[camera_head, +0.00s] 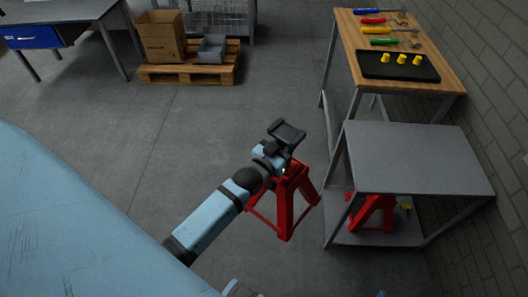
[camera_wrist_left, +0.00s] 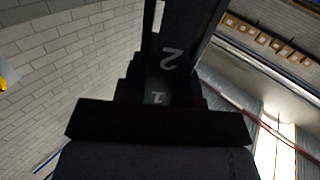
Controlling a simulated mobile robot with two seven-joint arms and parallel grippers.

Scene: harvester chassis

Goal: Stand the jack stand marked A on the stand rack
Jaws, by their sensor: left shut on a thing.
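A red jack stand (camera_head: 287,205) with a dark saddle on top is in the middle of the head view, left of the grey rack. My left gripper (camera_head: 271,160) is shut on its upper part, just below the saddle. The stand looks upright; I cannot tell if its feet touch the floor. No letter A is readable. In the left wrist view a dark stepped column (camera_wrist_left: 170,60) with the numbers 1 and 2 fills the middle. The grey rack (camera_head: 415,158) has a bare top and a lower shelf. My right gripper is not in view.
Another red jack stand (camera_head: 372,213) is on the rack's lower shelf, partly hidden by the top. A wooden bench (camera_head: 425,65) with tools and a black tray (camera_head: 398,66) stands behind. A pallet (camera_head: 190,73) with boxes is at the back. The floor left of the stand is clear.

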